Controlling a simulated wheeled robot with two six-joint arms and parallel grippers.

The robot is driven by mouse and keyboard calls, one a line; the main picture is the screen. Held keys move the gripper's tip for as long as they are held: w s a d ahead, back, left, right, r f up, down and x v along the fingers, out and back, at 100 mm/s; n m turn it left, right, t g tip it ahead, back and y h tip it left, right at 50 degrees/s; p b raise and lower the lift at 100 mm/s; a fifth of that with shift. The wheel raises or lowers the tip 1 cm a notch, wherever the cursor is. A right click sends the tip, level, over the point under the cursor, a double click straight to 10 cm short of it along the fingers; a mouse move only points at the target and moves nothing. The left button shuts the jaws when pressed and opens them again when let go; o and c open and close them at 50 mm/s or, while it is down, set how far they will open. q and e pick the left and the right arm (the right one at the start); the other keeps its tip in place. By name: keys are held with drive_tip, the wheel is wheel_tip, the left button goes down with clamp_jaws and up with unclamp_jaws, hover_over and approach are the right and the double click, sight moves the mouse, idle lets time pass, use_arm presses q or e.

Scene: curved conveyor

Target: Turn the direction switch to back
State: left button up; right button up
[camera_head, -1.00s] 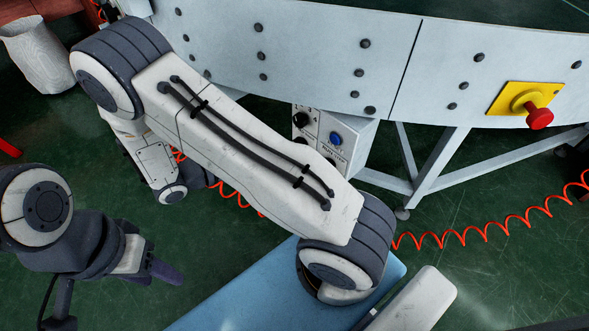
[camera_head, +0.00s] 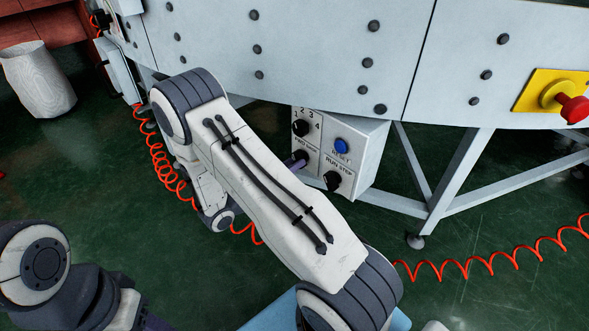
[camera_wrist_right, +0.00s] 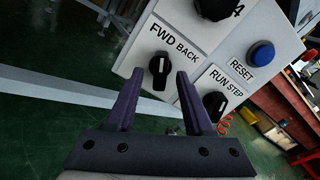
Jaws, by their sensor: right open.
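The direction switch (camera_wrist_right: 160,70) is a black knob under the words FWD BACK on a white control box (camera_head: 352,150). Its white mark points up in the right wrist view, toward the FWD side. My right gripper (camera_wrist_right: 160,77) is open, its dark purple fingertips to the left and right of the knob; I cannot tell whether they touch it. My left gripper (camera_head: 153,321) is mostly cut off at the bottom left.
A numbered black knob (camera_head: 300,128) is above the switch, with a blue RESET button (camera_head: 341,146) and a RUN STEP knob (camera_head: 332,180) close by. A red emergency stop (camera_head: 574,108) sits on the conveyor side (camera_head: 310,50). Orange coiled hose (camera_head: 470,270) hangs over the green floor.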

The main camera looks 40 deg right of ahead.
drive_tip(key=shift+d, duration=0.9)
clamp_jaws()
drive_tip(key=shift+a+m+p, duration=0.1)
drive_tip(key=shift+m+p, duration=2.95)
drive_tip(key=shift+m, duration=2.85)
